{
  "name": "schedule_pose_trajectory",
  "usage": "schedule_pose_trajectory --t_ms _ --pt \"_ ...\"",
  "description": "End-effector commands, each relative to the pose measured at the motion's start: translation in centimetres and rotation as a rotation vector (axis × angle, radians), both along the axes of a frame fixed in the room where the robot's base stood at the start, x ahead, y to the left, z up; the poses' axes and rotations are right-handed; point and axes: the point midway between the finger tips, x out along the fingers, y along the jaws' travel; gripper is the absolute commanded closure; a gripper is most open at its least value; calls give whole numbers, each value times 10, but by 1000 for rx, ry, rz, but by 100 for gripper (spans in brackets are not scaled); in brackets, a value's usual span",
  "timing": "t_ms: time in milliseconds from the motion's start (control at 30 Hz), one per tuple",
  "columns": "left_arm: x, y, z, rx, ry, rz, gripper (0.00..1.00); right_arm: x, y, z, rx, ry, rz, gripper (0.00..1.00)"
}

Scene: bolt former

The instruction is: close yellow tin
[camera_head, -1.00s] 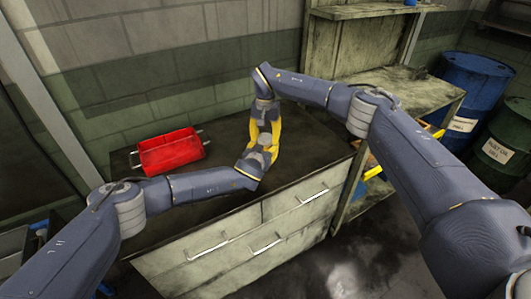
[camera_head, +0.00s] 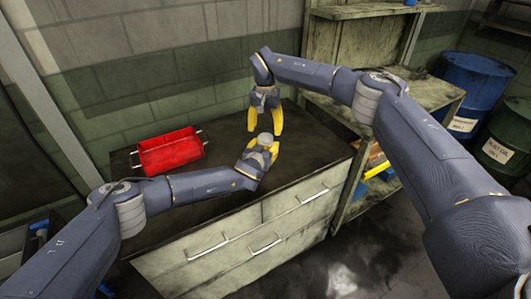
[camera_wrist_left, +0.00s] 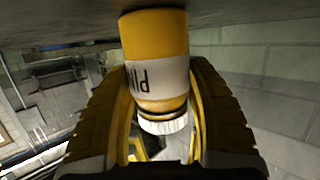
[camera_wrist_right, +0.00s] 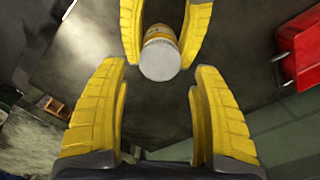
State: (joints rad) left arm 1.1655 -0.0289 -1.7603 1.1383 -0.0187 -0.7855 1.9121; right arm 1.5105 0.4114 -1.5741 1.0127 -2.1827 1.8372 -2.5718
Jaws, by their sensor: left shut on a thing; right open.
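The yellow tin (camera_wrist_left: 158,35) has a white label and stands on the dark worktop in the left wrist view, which shows it upside down. A white ridged lid (camera_wrist_left: 165,125) sits at its top, with a dark line between lid and body; I cannot tell how tightly it is seated. My left gripper (camera_head: 268,148) is shut around the tin, one yellow finger on each side. My right gripper (camera_head: 265,129) is open and empty above the tin. In the right wrist view the lid's round white face (camera_wrist_right: 159,60) is apart from the right fingers.
A red tray (camera_head: 170,152) with side handles is on the worktop (camera_head: 315,150) to the left. Wooden shelving (camera_head: 400,85) stands to the right, with blue (camera_head: 470,85) and green (camera_head: 505,135) barrels beyond. The worktop right of the grippers is clear.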

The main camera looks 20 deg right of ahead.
Motion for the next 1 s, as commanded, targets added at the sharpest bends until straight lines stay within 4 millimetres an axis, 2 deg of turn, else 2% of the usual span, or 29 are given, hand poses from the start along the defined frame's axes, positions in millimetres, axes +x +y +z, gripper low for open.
schedule_pose_trajectory --t_ms 167,200,300,600,867,1000 --pt "0 1 -1 1 2 0 100 0 0 0 -1 1 0 34" --pt "0 1 -1 1 2 0 100 0 0 0 -1 1 0 30" --pt "0 1 -1 1 2 0 100 0 0 2 -1 -1 0 30" --pt "0 1 -1 1 2 0 100 0 0 35 -1 -1 2 30" --pt "0 1 -1 1 2 0 100 0 0 34 -1 1 1 30" --pt "0 1 -1 1 2 0 100 0 0 28 -1 2 1 30"
